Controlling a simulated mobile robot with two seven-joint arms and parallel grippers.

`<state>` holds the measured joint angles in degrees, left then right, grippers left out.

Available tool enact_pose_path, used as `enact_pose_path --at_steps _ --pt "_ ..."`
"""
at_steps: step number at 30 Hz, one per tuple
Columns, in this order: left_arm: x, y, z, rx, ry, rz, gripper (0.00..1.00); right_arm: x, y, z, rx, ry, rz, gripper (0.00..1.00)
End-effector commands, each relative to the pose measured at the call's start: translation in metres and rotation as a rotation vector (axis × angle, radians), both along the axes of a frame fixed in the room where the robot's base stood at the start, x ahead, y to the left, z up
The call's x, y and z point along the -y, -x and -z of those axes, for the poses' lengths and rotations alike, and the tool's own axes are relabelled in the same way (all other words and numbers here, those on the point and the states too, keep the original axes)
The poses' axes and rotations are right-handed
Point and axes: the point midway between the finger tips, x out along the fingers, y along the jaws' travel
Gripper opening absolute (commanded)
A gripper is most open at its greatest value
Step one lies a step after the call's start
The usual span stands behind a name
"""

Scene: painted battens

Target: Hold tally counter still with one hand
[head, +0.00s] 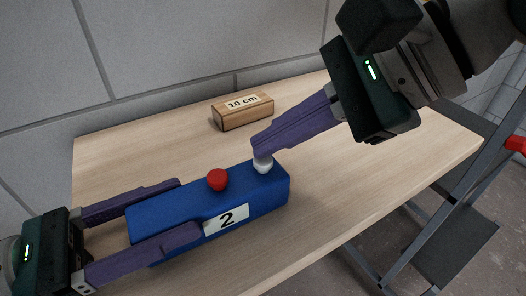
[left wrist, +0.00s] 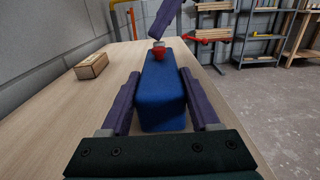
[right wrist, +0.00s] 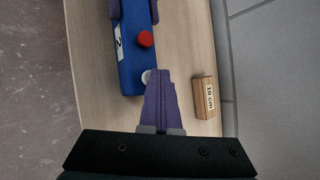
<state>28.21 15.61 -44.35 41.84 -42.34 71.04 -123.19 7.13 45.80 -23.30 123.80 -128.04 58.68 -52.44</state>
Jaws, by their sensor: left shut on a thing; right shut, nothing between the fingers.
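The tally counter (head: 265,200) is a long blue box on the table with a red knob (head: 217,180), a white button (head: 263,164) and a label reading 2. It also shows in the left wrist view (left wrist: 162,90) and the right wrist view (right wrist: 128,62). My left gripper (head: 188,208) is shut on the counter's near-left end, one finger along each long side. My right gripper (head: 262,146) is shut and empty, its fingertips at the white button and partly covering it. Whether the button is pressed down cannot be told.
A wooden block (head: 243,112) labelled 10 cm lies behind the counter, apart from it. The table (head: 380,185) is otherwise clear. A grey wall runs along the back. Shelves (left wrist: 258,35) and a red-framed stand show beyond the table.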

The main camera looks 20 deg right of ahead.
Motion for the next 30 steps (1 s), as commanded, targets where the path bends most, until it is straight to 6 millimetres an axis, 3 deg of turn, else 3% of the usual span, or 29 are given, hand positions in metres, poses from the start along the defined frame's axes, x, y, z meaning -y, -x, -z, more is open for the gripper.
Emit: enact_pose_path --at_steps 8,19,30 --pt "0.0 0.0 0.0 0.0 0.0 0.0 0.0 0.0 0.0 -0.014 0.0 0.001 0.0 0.0" --pt "0.0 0.0 0.0 0.0 0.0 0.0 0.0 0.0 0.0 -0.018 0.001 0.0 0.0 0.0" --pt "0.0 0.0 0.0 0.0 0.0 0.0 0.0 0.0 -0.001 -0.053 0.004 0.0 -0.001 0.0"
